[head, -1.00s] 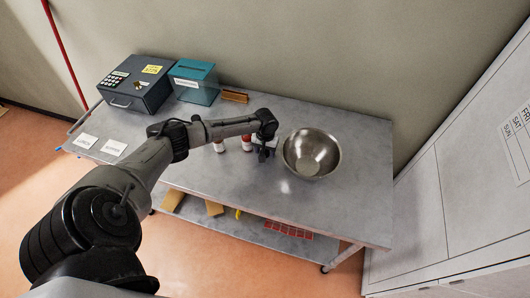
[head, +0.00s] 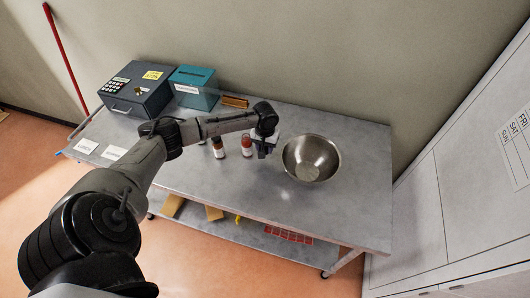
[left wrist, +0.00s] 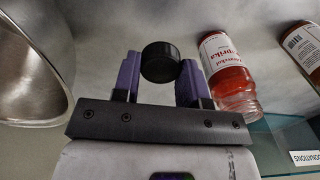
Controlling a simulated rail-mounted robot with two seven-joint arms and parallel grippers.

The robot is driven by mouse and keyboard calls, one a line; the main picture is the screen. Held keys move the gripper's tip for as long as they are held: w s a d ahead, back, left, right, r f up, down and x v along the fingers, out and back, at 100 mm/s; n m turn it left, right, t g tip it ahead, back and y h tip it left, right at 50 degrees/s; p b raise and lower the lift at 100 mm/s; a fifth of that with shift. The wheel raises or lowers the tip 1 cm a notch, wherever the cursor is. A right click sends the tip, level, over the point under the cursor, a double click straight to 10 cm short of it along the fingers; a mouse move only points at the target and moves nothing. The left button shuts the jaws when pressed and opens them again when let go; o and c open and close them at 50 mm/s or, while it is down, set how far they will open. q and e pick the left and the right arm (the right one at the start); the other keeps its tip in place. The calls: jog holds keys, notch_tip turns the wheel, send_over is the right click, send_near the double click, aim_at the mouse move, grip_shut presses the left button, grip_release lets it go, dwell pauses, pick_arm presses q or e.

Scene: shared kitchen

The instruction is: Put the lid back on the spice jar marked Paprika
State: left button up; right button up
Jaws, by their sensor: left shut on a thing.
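My left gripper (head: 264,152) is over the table, between the jars and the steel bowl. In the left wrist view its purple fingers (left wrist: 160,78) are shut on a round black lid (left wrist: 160,62). The Paprika jar (left wrist: 229,68) is beside the fingers in that view; it has a white and red label, red contents and an open, bare glass mouth. In the head view a red jar (head: 246,150), which looks to be the same one, stands upright just left of the gripper. The lid is apart from the jar. My right gripper is not in view.
A second, brown-filled jar (head: 218,150) stands left of the red one. The steel bowl (head: 311,158) is close on the gripper's right. A grey keypad box (head: 135,98) and a teal box (head: 193,90) stand behind left. The table's right end (head: 365,185) is clear.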

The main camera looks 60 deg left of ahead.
aim_at(265, 148)
pick_arm(q)
jog(key=shift+r, duration=2.2)
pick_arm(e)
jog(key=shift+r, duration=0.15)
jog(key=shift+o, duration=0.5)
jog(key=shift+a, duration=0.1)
pick_arm(q)
jog(key=shift+d, duration=0.1)
jog(key=w+d+r+m+p, duration=0.2)
jog(key=d+r+p, duration=0.5)
jog(key=d+r, duration=0.45)
jog(key=w+d+r+m+p, duration=0.2)
jog(key=d+r+p, duration=0.4)
jog(key=d+r, duration=0.55)
jog(key=s+d+r+m+p, duration=0.1)
jog(key=s+d+r+p, duration=0.2)
jog(key=r, duration=0.4)
jog(key=s+d+r+m+p, duration=0.2)
jog(key=s+d+r+p, duration=0.2)
jog(key=r, duration=0.3)
jog(key=s+d+r+m+p, duration=0.1)
jog(key=s+d+r+p, duration=0.2)
jog(key=r, duration=0.4)
jog(key=shift+s+d+r+m+p, duration=0.35)
jog(key=shift+s+p, duration=0.2)
jog(key=shift+p, duration=0.4)
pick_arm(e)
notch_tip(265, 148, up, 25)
